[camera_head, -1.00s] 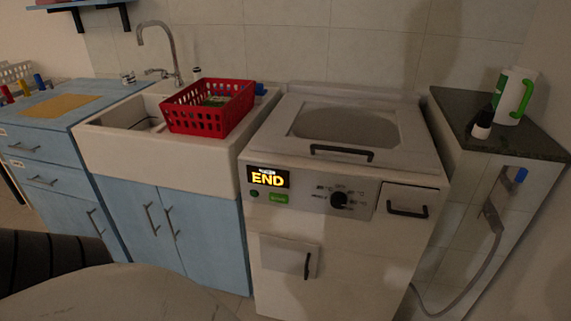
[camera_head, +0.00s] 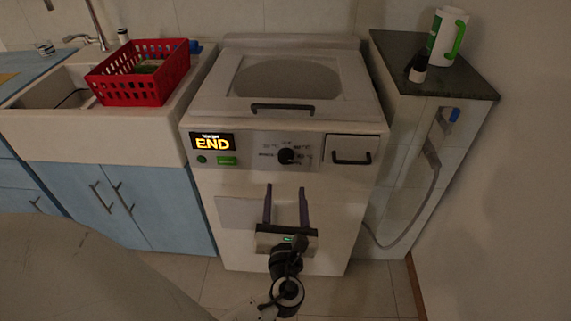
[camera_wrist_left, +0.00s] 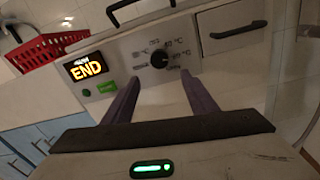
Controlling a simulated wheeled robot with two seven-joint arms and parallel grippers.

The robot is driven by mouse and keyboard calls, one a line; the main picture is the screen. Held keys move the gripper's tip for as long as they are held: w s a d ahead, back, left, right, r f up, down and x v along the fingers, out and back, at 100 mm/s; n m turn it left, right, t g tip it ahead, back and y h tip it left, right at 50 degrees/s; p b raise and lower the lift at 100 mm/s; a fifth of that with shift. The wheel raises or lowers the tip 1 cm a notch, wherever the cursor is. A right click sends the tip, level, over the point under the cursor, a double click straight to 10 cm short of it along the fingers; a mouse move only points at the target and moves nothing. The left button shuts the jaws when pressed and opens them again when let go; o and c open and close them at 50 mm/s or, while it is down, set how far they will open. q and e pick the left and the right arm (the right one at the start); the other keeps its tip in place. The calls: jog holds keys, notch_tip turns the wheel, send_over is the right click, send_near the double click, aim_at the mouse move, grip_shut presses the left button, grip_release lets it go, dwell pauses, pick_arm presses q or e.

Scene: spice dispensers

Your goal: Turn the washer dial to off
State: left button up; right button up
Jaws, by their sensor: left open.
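The washer (camera_head: 240,112) is a white top-loading machine with a sloped grey control panel. Its black round dial (camera_head: 286,156) sits right of the middle of the panel, with temperature marks around it; it also shows in the left wrist view (camera_wrist_left: 159,59). The display (camera_head: 212,143) at the panel's left reads END. My left gripper (camera_head: 286,190) is open and empty in front of the washer, below the dial. In the left wrist view its two fingers (camera_wrist_left: 158,95) point up toward the panel, with the dial beyond and between them, not touched. My right gripper is not in view.
A green button (camera_head: 227,160) is under the display. A black drawer handle (camera_head: 351,158) is right of the dial, and the lid handle (camera_head: 283,108) above it. A red basket (camera_head: 150,90) stands on the sink at left. A dark-topped counter (camera_head: 465,82) stands at right.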

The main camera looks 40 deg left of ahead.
aim_at(286, 161)
pick_arm(q)
jog(key=x, duration=1)
jog(key=shift+w+r, duration=0.1)
jog(key=shift+r, duration=0.15)
jog(key=c, duration=1.1)
